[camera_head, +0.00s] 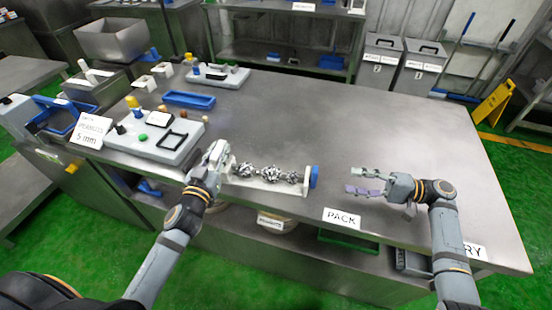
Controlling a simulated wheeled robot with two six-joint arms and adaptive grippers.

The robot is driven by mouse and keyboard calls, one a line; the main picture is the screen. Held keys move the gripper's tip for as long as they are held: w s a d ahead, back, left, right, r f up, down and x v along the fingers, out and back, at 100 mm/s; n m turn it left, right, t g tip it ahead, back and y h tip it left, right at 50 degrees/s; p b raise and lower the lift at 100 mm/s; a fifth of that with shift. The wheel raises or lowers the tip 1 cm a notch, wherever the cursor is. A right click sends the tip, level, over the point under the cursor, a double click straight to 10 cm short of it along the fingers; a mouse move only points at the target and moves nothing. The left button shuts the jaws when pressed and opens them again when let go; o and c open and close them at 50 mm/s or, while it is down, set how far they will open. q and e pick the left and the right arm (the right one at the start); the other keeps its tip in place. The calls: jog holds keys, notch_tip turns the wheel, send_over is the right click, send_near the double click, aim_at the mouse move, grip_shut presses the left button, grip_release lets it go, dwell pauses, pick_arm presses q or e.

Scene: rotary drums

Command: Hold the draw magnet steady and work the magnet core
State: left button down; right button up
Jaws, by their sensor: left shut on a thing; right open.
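The draw magnet (240,184) lies near the table's front edge. It is a long pale frame with clumps of shiny metal pieces (270,174) along its middle. A blue round end (314,177), which looks like the knob of the magnet core, is at its right end. My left gripper (217,153) is shut on the draw magnet's left end; its fingers hide that end. My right gripper (358,181) is open and empty. It is to the right of the blue end, apart from it, with its fingers pointing left towards it.
A grey tray (190,150) with small parts and a blue tray (190,99) are on the left of the table (330,120). A PACK sign (342,218) is at the front edge. The table's middle and back right are clear. A yellow floor sign (493,103) stands behind.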

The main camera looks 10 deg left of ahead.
aim_at(316, 173)
jog(key=m, duration=0.7)
jog(key=shift+r, duration=0.3)
jog(key=m, duration=0.5)
jog(key=shift+r, duration=0.2)
jog(key=m, duration=0.4)
jog(key=shift+s+r, duration=0.1)
jog(key=shift+r, duration=0.1)
jog(key=a, duration=1.2)
jog(key=shift+d, duration=0.1)
grip_shut()
